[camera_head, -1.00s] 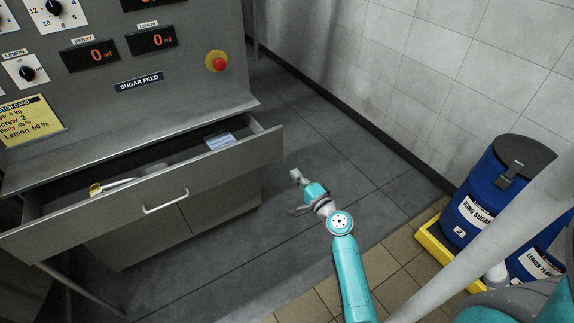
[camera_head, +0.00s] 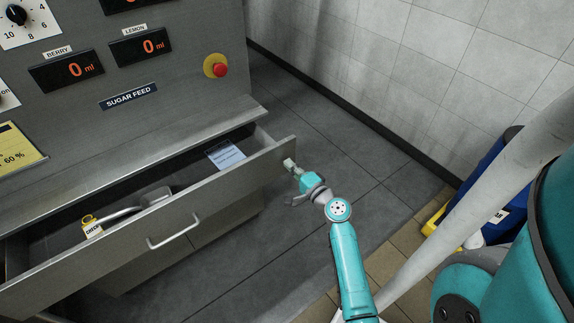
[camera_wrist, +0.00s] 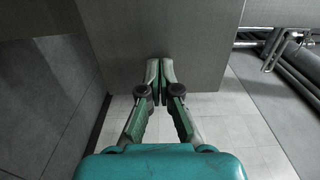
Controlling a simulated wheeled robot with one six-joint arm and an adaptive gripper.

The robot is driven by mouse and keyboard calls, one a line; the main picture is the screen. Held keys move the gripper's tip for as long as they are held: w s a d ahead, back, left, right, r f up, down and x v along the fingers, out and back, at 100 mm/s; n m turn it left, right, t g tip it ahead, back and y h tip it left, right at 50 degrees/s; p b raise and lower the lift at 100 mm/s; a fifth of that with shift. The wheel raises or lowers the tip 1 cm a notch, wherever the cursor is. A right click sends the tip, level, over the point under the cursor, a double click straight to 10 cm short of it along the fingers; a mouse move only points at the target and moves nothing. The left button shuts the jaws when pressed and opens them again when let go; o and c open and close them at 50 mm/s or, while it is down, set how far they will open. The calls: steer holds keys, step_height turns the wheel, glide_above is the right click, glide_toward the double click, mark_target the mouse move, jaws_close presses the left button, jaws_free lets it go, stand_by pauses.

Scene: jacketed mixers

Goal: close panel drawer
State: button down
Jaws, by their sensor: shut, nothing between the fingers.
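The panel drawer (camera_head: 150,236) is pulled open below the grey panel. Its front has a bar handle (camera_head: 173,232). Inside lie a scoop with a yellow-marked tag (camera_head: 92,227) and a bluish printed card (camera_head: 225,154). My gripper (camera_head: 289,163) is at the right end of the drawer front, very close to it; I cannot tell whether it touches. In the wrist view my gripper (camera_wrist: 160,62) is shut and empty, its fingertips together against or just before a plain grey surface (camera_wrist: 195,50), seemingly the drawer front.
The control panel has dials, red displays (camera_head: 140,46) and a red stop button (camera_head: 217,67). A tiled wall (camera_head: 400,60) runs along the right. A blue drum (camera_head: 490,195) stands at the right. Grey floor (camera_head: 330,150) is clear between drawer and wall.

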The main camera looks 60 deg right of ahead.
steer(key=shift+w+d, duration=0.1)
steer(key=shift+w, duration=0.15)
